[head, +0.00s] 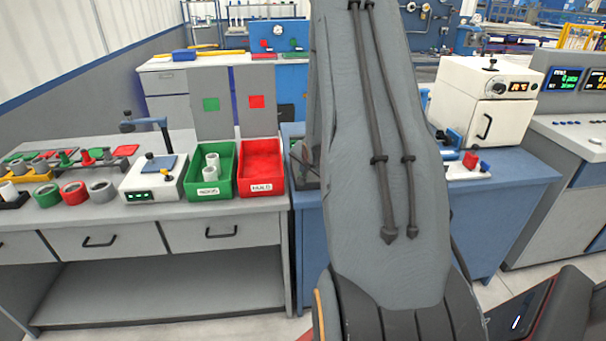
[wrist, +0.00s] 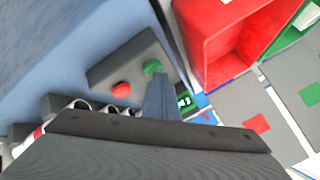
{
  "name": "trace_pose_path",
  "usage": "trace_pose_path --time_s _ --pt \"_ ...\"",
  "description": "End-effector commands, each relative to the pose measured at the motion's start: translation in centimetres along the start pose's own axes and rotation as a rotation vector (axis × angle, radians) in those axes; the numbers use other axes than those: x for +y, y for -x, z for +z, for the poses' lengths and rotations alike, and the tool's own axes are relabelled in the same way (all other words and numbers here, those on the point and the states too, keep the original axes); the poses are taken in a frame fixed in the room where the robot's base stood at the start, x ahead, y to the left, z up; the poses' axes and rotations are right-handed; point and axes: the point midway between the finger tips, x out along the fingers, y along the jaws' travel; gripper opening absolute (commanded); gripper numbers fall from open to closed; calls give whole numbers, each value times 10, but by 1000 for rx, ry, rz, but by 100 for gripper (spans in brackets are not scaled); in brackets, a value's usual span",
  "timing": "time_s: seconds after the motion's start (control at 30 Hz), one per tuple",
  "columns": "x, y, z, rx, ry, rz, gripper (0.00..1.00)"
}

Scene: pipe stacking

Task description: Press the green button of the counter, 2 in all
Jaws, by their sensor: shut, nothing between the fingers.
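In the wrist view the counter is a dark grey box (wrist: 108,70) with a green button (wrist: 153,67) and a red button (wrist: 121,89). Its small green-lit display (wrist: 184,102) is partly covered by my gripper, and I cannot read it surely. My gripper (wrist: 158,80) is shut and empty, its fingertips right by the green button in the picture. I cannot tell whether they touch it. The green button's top is in view. In the head view my arm hides the gripper and most or all of the counter.
A red bin (head: 262,182) and a green bin (head: 196,189) holding pale pipes stand left of my arm. The red bin's wall (wrist: 204,45) is close to the counter in the wrist view. Several pipe rings (wrist: 103,110) lie beside the counter. A white oven (head: 455,105) stands at right.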

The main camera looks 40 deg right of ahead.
Motion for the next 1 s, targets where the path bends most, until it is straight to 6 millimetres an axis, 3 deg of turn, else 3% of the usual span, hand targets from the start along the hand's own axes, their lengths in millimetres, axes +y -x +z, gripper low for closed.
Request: trace_pose_path --time_s 0.77,1.0 --pt "-9 13 -9 0 0 0 0" --pt "-18 25 -18 0 0 -1 0"
